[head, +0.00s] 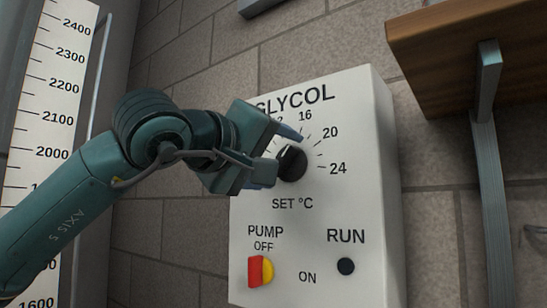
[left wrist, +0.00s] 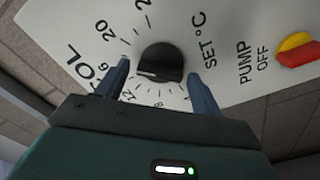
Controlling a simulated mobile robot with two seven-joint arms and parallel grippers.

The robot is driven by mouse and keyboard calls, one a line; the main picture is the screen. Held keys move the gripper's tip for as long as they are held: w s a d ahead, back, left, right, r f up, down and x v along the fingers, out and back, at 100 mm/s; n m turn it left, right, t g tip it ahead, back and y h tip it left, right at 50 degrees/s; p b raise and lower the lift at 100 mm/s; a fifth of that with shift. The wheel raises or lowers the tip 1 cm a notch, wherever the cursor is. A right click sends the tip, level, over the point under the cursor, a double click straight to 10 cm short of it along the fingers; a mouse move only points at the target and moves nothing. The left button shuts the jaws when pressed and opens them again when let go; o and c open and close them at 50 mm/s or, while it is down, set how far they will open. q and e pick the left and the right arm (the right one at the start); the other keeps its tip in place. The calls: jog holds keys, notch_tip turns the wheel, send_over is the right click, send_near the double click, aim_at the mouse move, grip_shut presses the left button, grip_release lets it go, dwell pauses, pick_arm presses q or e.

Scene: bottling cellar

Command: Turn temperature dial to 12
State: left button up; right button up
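The temperature dial (head: 292,164) is a round black knob on the white GLYCOL panel (head: 350,115), above the words SET °C. Numbers 16, 20 and 24 show around it in the head view; my gripper covers the lower numbers. In the left wrist view the dial (left wrist: 161,62) shows with 12 and 8 on the gripper's side. I cannot tell which number it points to. My left gripper (head: 284,156) is open, its fingers on either side of the dial, with gaps visible in the left wrist view (left wrist: 161,88). My right gripper is not in view.
Below the dial are a red and yellow PUMP switch (head: 260,271) and a black RUN button (head: 346,266). A wooden shelf (head: 450,45) with a metal bracket (head: 487,90) juts out at the upper right. A tall scale (head: 55,110) stands at the left.

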pick_arm(q)
jog(key=c, duration=0.8)
jog(key=shift+n+b, duration=0.3)
jog(key=shift+n, duration=0.1)
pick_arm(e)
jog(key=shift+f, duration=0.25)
pick_arm(q)
jog(key=shift+n+b, duration=2.5)
jog(key=shift+n, duration=3)
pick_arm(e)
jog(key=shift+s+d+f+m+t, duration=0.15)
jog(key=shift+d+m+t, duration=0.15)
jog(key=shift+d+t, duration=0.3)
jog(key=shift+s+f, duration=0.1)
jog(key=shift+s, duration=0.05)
pick_arm(q)
jog(key=o, duration=1)
jog(key=shift+c, duration=0.2)
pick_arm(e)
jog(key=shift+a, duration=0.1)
